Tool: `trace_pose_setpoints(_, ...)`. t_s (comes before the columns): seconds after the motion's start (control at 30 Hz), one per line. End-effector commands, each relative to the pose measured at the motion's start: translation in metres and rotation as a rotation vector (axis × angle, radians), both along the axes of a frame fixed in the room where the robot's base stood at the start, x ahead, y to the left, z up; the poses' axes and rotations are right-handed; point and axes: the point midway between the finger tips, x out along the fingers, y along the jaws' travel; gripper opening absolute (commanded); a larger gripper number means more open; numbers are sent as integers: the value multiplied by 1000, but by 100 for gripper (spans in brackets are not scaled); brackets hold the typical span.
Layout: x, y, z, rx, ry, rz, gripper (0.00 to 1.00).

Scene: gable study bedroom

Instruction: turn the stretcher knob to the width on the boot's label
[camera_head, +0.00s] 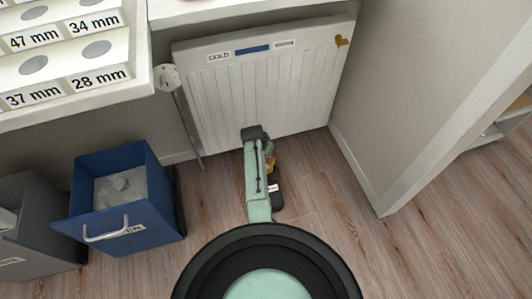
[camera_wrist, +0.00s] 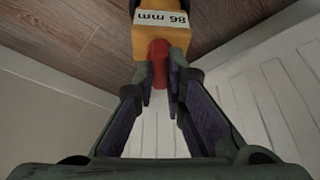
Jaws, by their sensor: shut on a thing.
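In the wrist view, my gripper (camera_wrist: 160,92) has its two fingers closed around the red knob (camera_wrist: 158,62). The knob sticks out of the orange-yellow stretcher block (camera_wrist: 142,42), which bears a white label (camera_wrist: 162,20) seen upside down that appears to read 86 mm. A dark piece behind the block shows only in part at the top edge. In the head view, the dark boot (camera_head: 277,196) is on the floor beside my arm, with a small white label (camera_head: 273,188) too small to read. Part of the stretcher (camera_head: 270,161) shows there; my arm hides the knob.
A white radiator (camera_head: 225,105) is on the wall just behind my gripper. A blue bin (camera_head: 150,205) and a grey bin (camera_head: 45,235) stand at left. A rack (camera_head: 75,75) with millimetre labels is at upper left. Wood floor (camera_head: 340,235) is clear at right.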

Motion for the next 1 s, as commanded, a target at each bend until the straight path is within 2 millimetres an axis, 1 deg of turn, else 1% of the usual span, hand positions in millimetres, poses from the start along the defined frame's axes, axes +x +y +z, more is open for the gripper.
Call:
trace_pose_setpoints(0.33,0,0,0,0,1,0,0)
trace_pose_setpoints(0.37,0,0,0,1,2,0,13)
trace_pose_setpoints(0.63,0,0,0,0,1,0,31)
trace_pose_setpoints(1.0,-1,0,2,0,1,0,32)
